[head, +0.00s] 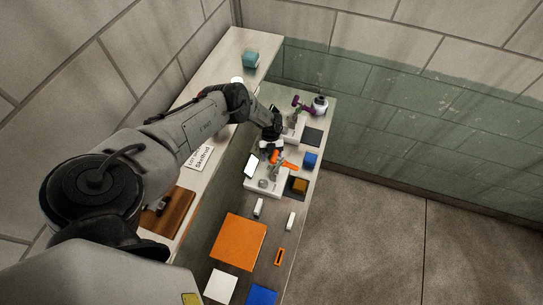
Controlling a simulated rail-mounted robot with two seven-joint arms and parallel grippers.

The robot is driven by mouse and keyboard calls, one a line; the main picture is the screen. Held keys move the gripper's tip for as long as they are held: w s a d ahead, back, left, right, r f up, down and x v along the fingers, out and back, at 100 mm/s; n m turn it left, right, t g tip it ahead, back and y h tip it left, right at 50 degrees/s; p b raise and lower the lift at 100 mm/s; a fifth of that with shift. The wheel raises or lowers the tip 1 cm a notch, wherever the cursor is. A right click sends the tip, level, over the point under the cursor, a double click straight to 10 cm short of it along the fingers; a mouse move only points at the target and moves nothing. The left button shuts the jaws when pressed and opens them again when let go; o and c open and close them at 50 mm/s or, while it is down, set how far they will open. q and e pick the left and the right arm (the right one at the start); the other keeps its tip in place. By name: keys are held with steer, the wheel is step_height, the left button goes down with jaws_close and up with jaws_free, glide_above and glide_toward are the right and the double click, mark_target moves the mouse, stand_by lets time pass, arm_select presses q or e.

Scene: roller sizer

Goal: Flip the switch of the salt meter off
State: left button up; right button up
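My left arm comes in from the left and reaches over the bench. Its dark gripper (271,142) is just above and behind a white device (265,187) with a pale tilted panel (251,165) and an orange part (285,163). A second white device (292,128), with purple and white parts, stands behind the gripper and is partly hidden by it. I cannot tell which of them is the salt meter, and no switch is clear at this size. The fingers are too small to judge, and contact is unclear. My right gripper is not in view.
A blue block (310,159) and a yellow-brown block (299,185) sit at the bench's right side. Nearer are an orange square (238,241), small white pieces and a small orange frame (279,257). A higher shelf (238,45) with a teal block (250,60) runs along the left.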

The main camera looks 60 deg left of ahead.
arm_select(q)
steer(key=shift+c, duration=0.5)
steer(key=c, duration=0.8)
